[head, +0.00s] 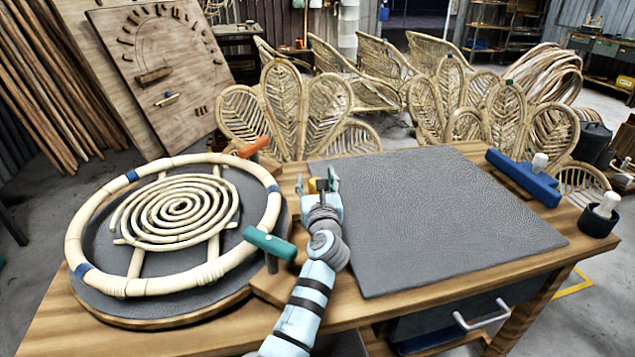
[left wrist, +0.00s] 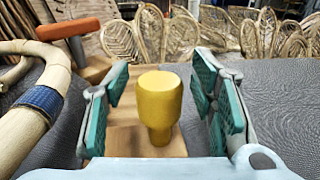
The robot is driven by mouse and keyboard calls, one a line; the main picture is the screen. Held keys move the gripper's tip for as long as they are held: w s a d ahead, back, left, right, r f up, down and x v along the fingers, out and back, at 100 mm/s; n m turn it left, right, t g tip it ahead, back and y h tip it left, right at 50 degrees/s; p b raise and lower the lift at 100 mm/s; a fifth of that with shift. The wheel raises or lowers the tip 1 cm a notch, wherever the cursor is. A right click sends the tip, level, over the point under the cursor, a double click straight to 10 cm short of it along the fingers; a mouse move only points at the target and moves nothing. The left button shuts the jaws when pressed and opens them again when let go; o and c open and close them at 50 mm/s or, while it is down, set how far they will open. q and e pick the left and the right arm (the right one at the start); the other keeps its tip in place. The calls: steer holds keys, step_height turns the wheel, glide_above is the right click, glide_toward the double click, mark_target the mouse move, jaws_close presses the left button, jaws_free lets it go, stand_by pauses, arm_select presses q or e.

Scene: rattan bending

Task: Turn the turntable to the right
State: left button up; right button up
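The round turntable (head: 180,306) sits at the left of the wooden bench, with a grey top. A rattan ring (head: 262,226) with blue bands and a spiral (head: 180,208) lies on it. My left gripper (head: 318,184) is just right of the turntable, pointing away toward the back of the bench. In the left wrist view its teal-padded fingers (left wrist: 160,108) are open on both sides of a yellow knob (left wrist: 160,100), with gaps on each side. The knob shows only slightly in the head view. My right gripper is not in view.
An orange handle (head: 253,147) and a teal handle (head: 270,243) stand at the turntable's right edge. A grey mat (head: 440,220) covers the bench's right side. A blue tool (head: 525,178) and dark cup (head: 599,218) stand at far right. Rattan chairs stand behind.

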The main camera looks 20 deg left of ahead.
arm_select(q)
steer(key=shift+s+r, duration=0.1)
steer(key=shift+s, duration=0.05)
step_height(320, 180, up, 10)
steer(key=shift+f, duration=0.1)
stand_by(0.4)
